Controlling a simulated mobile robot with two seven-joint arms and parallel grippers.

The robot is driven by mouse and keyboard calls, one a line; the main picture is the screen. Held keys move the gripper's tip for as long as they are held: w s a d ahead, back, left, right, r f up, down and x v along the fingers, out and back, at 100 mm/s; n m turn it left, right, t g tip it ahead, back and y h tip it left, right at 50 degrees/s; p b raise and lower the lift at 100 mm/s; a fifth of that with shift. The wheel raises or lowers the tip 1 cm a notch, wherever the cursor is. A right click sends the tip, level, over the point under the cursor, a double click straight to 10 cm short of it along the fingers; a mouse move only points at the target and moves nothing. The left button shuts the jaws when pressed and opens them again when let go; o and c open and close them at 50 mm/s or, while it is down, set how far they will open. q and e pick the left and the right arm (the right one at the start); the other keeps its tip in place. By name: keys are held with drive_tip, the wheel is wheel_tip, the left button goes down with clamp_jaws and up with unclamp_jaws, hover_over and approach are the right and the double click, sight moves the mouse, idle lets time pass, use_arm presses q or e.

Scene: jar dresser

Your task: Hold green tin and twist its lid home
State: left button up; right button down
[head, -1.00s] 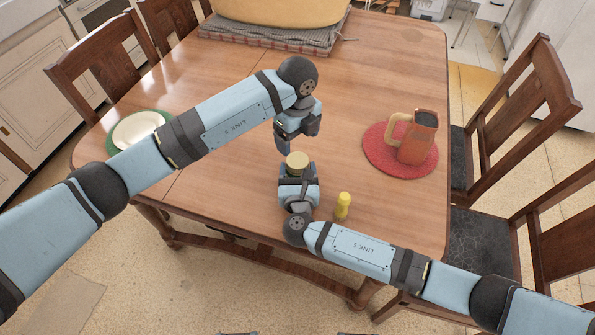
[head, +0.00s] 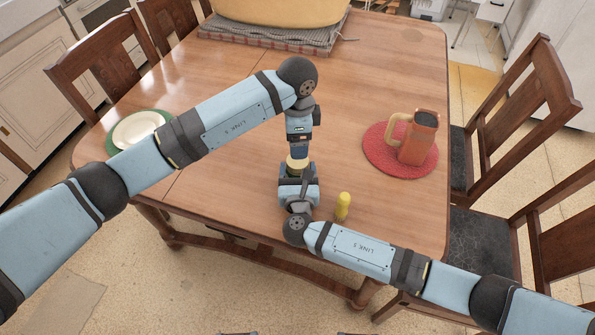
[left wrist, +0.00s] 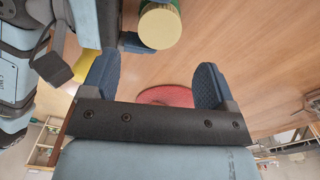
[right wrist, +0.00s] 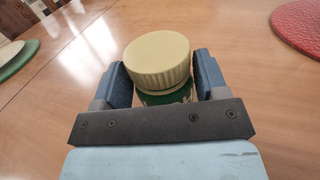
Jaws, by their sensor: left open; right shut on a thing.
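The green tin (right wrist: 166,97) stands between the fingers of my right gripper (right wrist: 160,80), which is shut on it. Its cream ribbed lid (right wrist: 158,58) sits on top in the right wrist view; I cannot tell how tightly it is seated. The lid also shows in the head view (head: 297,163) and at the top of the left wrist view (left wrist: 160,25). My left gripper (left wrist: 152,85) is open and empty, with the lid beyond its fingertips in its wrist view. In the head view it is just above and behind the tin, which is mostly hidden by my right gripper.
A yellow bottle-like object (head: 343,205) stands just right of my right gripper. A terracotta jug (head: 419,138) is on a red round mat (head: 372,158) at the right. A white plate (head: 137,129) lies at the left. The table's middle is clear.

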sight(298, 170)
use_arm(q)
drive_tip(key=shift+f, duration=4)
drive_tip(key=c, duration=0.9)
drive_tip(key=m, duration=0.3)
drive_tip(key=shift+m, duration=0.3)
drive_tip(key=o, duration=1)
drive_tip(key=shift+r, duration=0.1)
